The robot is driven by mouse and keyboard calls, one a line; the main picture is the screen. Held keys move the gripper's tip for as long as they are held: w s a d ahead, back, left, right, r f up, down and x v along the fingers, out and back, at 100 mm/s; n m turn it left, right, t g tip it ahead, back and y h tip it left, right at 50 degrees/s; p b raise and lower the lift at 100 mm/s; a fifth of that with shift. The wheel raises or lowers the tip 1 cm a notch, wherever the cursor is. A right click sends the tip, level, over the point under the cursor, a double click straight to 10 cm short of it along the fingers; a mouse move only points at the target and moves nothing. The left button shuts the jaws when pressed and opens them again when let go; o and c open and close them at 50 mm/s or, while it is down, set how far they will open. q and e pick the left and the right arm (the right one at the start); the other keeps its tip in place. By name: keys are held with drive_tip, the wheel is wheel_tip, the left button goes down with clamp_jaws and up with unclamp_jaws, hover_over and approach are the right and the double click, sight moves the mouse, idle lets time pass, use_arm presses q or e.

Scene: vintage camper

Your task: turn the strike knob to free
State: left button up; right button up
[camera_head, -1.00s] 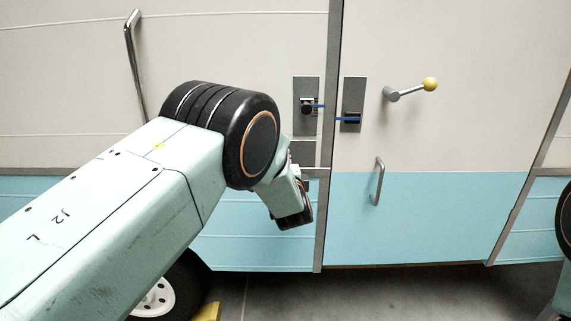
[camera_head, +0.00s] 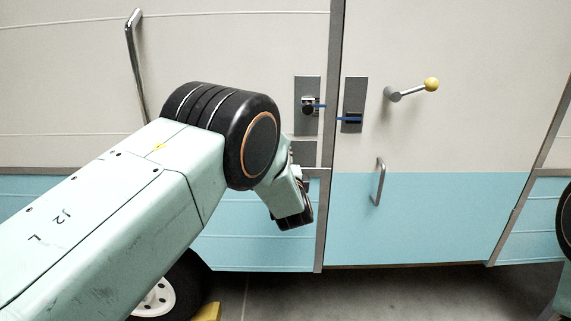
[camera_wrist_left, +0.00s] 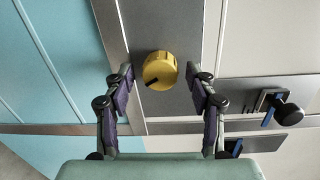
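In the left wrist view a round yellow knob (camera_wrist_left: 160,68) with a dark pointer mark sits on a grey metal plate (camera_wrist_left: 168,20). The mark points to the lower left of that picture. My left gripper (camera_wrist_left: 160,82) is open, with one finger on each side of the knob and a visible gap on both sides. I cannot tell how far the fingertips are from the plate. In the head view my left wrist and forearm hide the yellow knob and the fingers; a bit of its plate (camera_head: 303,150) shows. My right gripper is not in view.
Above the plate is a latch plate with a black knob (camera_head: 309,105) and blue strip; another latch plate (camera_head: 353,100) is on the door. The door has a yellow-tipped lever (camera_head: 431,84) and a grab handle (camera_head: 378,182). A long rail (camera_head: 133,60) stands left.

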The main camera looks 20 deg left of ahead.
use_arm(q)
drive_tip(key=shift+s+d, duration=0.1)
drive_tip(key=shift+d, duration=0.05)
drive_tip(key=v, duration=0.7)
drive_tip(key=shift+s, duration=0.15)
idle(0.3)
drive_tip(key=shift+r, duration=0.1)
drive_tip(key=s+a+f+n+g+h, duration=0.15)
drive_tip(key=s+f+n+g, duration=0.3)
drive_tip(key=s+f, duration=0.6)
drive_tip(key=s+a+f+n+g+h, duration=0.1)
drive_tip(key=s+f+n+g+h, duration=0.25)
drive_tip(key=s+f+n, duration=0.45)
drive_tip(key=s+f+n+g, duration=0.1)
drive_tip(key=s+f+g, duration=0.2)
drive_tip(key=s, duration=0.7)
drive_tip(key=s+a+f+g+b, duration=0.1)
drive_tip(key=s+f, duration=0.3)
drive_tip(key=s, duration=0.7)
drive_tip(key=s+f+n+g+h, duration=0.1)
drive_tip(key=s+f+g, duration=0.2)
drive_tip(key=s, duration=0.7)
drive_tip(key=shift+s+a+f+n+g+b, duration=0.2)
drive_tip(key=shift+s+f+n+g+b, duration=0.15)
drive_tip(key=shift+g, duration=0.45)
